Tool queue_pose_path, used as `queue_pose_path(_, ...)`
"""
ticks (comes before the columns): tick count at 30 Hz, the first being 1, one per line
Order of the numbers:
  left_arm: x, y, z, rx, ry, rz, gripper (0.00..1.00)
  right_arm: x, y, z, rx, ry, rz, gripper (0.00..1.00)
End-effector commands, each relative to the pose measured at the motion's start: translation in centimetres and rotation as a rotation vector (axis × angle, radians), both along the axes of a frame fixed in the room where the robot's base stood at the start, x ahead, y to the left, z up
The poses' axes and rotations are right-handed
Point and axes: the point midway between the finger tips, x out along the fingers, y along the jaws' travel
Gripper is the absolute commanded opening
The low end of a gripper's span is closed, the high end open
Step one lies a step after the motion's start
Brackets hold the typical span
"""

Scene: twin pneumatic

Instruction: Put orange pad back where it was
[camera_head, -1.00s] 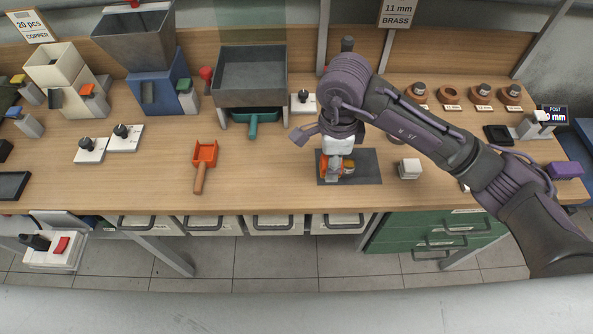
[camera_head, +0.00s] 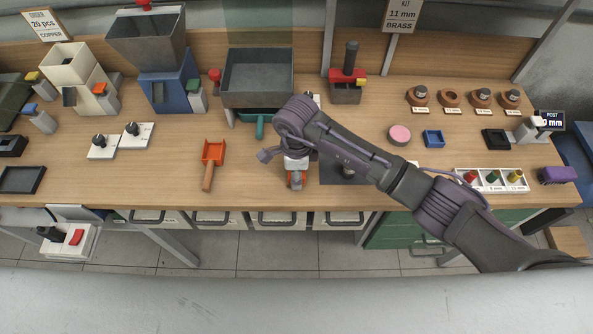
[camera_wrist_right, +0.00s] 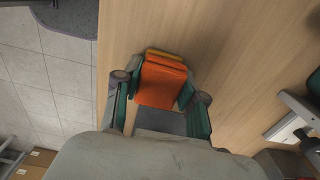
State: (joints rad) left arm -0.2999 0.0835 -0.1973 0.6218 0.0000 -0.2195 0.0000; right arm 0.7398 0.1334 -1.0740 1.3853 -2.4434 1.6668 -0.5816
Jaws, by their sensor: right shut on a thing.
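My right gripper (camera_head: 296,184) points down over the wooden bench, just left of a dark grey mat (camera_head: 331,172). In the right wrist view my right gripper (camera_wrist_right: 160,92) has its green fingers on both sides of the orange pad (camera_wrist_right: 162,82) and is shut on it. A thin yellow-orange edge shows at the pad's far side. In the head view only a small orange part shows below the gripper. I cannot tell whether the pad touches the bench. My left gripper is not in view.
An orange scoop (camera_head: 213,152) lies left of the gripper. A grey hopper tray (camera_head: 258,78) stands behind. A pink disc (camera_head: 399,134), a blue tray (camera_head: 433,138) and a white tray of coloured pegs (camera_head: 492,188) are to the right. Bench between scoop and gripper is clear.

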Motion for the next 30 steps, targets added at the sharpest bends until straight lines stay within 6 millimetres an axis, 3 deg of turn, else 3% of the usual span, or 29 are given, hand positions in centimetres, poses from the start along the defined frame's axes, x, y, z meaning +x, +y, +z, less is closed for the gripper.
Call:
queue_pose_path(6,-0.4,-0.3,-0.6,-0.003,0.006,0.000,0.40,0.0,0.0,-0.5,0.000,0.000,0.000,0.13)
queue_pose_path(7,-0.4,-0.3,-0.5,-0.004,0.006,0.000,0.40,0.0,0.0,-0.3,0.000,0.000,0.001,0.44)
queue_pose_path(11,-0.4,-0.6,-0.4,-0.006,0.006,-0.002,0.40,0.0,0.0,-0.3,0.000,0.000,0.000,0.66)
queue_pose_path(23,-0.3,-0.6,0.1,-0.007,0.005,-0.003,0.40,0.0,0.0,0.3,0.000,0.000,-0.001,0.66)
queue_pose_path(30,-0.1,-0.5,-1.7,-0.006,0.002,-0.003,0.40,0.2,0.0,4.3,0.000,-0.008,0.002,0.66)
